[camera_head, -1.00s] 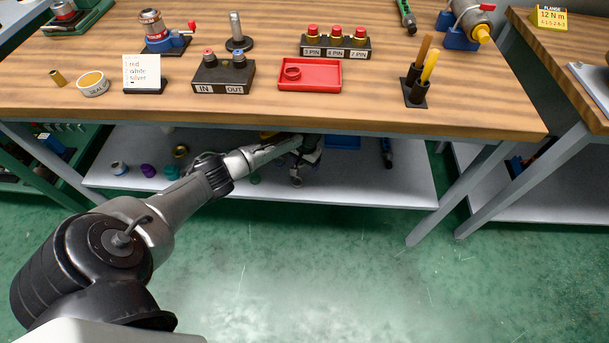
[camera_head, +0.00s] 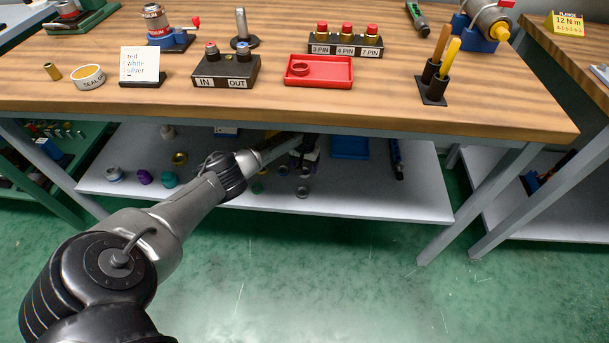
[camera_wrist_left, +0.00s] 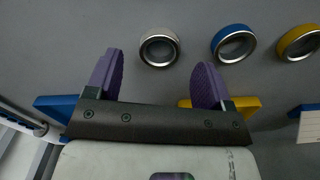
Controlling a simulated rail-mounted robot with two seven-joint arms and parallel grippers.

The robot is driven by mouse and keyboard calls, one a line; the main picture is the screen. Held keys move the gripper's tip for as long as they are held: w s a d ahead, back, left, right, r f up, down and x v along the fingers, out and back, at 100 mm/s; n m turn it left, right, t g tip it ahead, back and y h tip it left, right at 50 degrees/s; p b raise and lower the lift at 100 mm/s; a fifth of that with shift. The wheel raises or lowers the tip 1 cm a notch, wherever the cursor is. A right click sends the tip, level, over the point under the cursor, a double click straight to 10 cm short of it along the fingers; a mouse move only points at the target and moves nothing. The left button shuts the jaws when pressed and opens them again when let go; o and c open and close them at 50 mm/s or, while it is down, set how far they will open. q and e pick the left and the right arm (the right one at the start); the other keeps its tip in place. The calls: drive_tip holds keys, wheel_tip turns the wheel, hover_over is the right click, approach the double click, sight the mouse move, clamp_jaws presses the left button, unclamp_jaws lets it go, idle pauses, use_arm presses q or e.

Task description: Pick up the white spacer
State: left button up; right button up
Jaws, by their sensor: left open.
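The white spacer (camera_wrist_left: 159,48) is a pale ring with a metallic inner rim, lying on a grey surface in the left wrist view. My left gripper (camera_wrist_left: 160,62) is open, with purple fingers spread to either side. The spacer lies just ahead, roughly centred between the fingertips, and nothing is held. In the head view my left arm reaches under the front bench edge to the lower shelf, and the gripper (camera_head: 304,150) is small and partly hidden there. Which of the small rings beside it is the white one cannot be told in that view. My right gripper is not in view.
A blue ring (camera_wrist_left: 233,44) and a yellow ring (camera_wrist_left: 299,42) lie right of the white spacer. The bench top (camera_head: 290,108) overhangs the lower shelf (camera_head: 390,202). A blue tray (camera_head: 350,147) and several small coloured parts stand on the shelf.

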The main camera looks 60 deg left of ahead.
use_arm(q)
wheel_tip(320, 180, down, 3)
drive_tip(key=shift+r+b, duration=0.1)
drive_tip(key=shift+b, duration=0.65)
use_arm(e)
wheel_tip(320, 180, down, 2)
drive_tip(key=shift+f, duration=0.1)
use_arm(q)
drive_tip(key=shift+c, duration=1.2)
drive_tip(key=c, duration=0.7)
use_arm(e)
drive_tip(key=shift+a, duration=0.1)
